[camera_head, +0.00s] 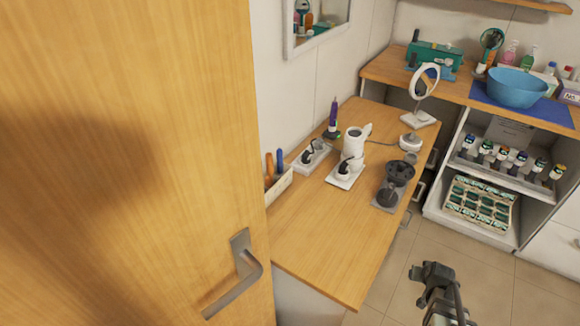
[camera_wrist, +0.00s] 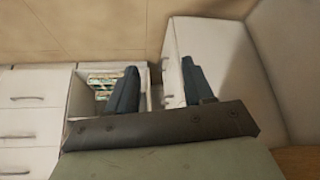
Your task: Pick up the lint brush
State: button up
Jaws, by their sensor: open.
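I cannot make out for sure which thing is the lint brush. A white holder (camera_head: 279,185) at the left end of the wooden counter holds upright orange and blue handles (camera_head: 280,160). A slim purple upright item (camera_head: 333,115) stands farther back by the wall. My gripper (camera_head: 432,272) is at the lower right of the head view, in front of the counter and apart from everything on it. In the wrist view its two dark fingers (camera_wrist: 160,75) are spread with nothing between them. That view shows only white cabinets and floor, no brush.
A wooden door (camera_head: 130,160) with a metal handle fills the left. The counter (camera_head: 310,235) has bare room at its front end. A white jug (camera_head: 355,141), a dark appliance (camera_head: 387,193) and a round mirror (camera_head: 424,85) stand on it. A blue bowl (camera_head: 516,88) is at the right.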

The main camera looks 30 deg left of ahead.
jog(key=w+a+r+t, duration=0.4)
jog(key=w+r, duration=0.5)
jog(key=r, duration=0.2)
jog(key=w+a+r+n+t+y, duration=0.1)
jog(key=w+a+r+t+y, duration=0.15)
jog(key=a+r, duration=0.6)
jog(key=w+a+r+n+t+y, duration=0.1)
jog(key=w+a+r+t+y, duration=0.3)
jog(key=r, duration=0.8)
jog(key=s+a+r+n+g+y, duration=0.1)
jog(key=s+a+n+y, duration=0.1)
jog(key=s+a, duration=0.35)
jog(key=s+a+r+n+g+y, duration=0.1)
jog(key=s+a+r+n+y, duration=0.1)
jog(key=a, duration=0.6)
jog(key=n+g+y, duration=0.5)
jog(key=g, duration=0.4)
send_near(280, 167)
notch_tip(280, 167, up, 4)
jog(key=d, duration=0.1)
jog(key=x, duration=1.3)
jog(key=shift+w+a, duration=0.2)
jog(key=shift+w, duration=0.1)
jog(key=shift+r, duration=0.1)
grip_shut()
